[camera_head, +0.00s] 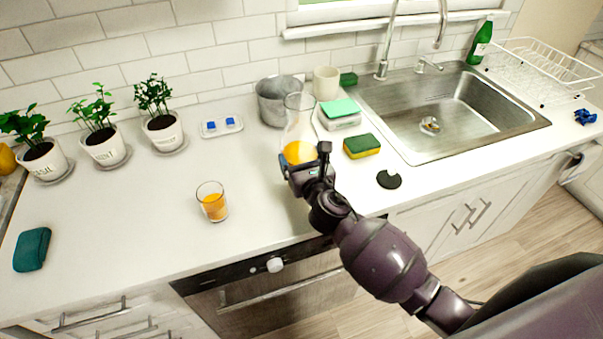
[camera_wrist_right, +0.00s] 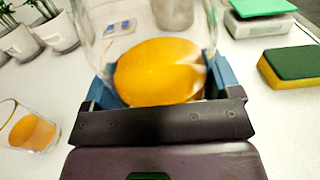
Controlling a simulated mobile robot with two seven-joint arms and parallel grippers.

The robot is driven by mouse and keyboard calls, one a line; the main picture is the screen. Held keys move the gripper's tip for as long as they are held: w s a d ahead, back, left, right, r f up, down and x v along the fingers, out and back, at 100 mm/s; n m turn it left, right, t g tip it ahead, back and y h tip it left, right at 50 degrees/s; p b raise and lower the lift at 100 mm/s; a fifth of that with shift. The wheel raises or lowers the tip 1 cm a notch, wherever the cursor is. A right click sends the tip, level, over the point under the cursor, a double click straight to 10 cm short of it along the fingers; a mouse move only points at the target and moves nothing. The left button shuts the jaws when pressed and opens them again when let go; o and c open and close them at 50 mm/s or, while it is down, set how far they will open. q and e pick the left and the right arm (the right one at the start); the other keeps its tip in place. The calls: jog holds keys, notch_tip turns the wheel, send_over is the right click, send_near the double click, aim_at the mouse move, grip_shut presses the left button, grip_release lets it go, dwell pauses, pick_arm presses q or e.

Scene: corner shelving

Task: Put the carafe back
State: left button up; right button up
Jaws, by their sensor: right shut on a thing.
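The glass carafe (camera_head: 299,130) holds orange liquid in its lower part and looks upright over the counter. My right gripper (camera_head: 301,171) is shut on it near the base. In the right wrist view the carafe (camera_wrist_right: 150,62) fills the space between the blue fingers of the gripper (camera_wrist_right: 160,92). I cannot tell whether its base touches the counter. A glass with orange liquid (camera_head: 213,202) stands on the counter to the left; it also shows in the right wrist view (camera_wrist_right: 30,130). My left gripper is not in view.
A metal pot (camera_head: 275,103), a sponge (camera_head: 361,147) and a green-lidded box (camera_head: 340,115) stand near the carafe. A black round piece (camera_head: 389,179) lies before the sink (camera_head: 450,110). Potted herbs (camera_head: 104,140) line the left back. The counter around the glass is clear.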

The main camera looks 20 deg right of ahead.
jog(key=shift+f+b, duration=0.95)
jog(key=shift+f, duration=1.1)
jog(key=shift+f, duration=0.2)
jog(key=o, duration=1.3)
jog(key=shift+o, duration=0.4)
jog(key=shift+r, duration=0.15)
jog(key=s, duration=1.2)
jog(key=shift+d, duration=0.2)
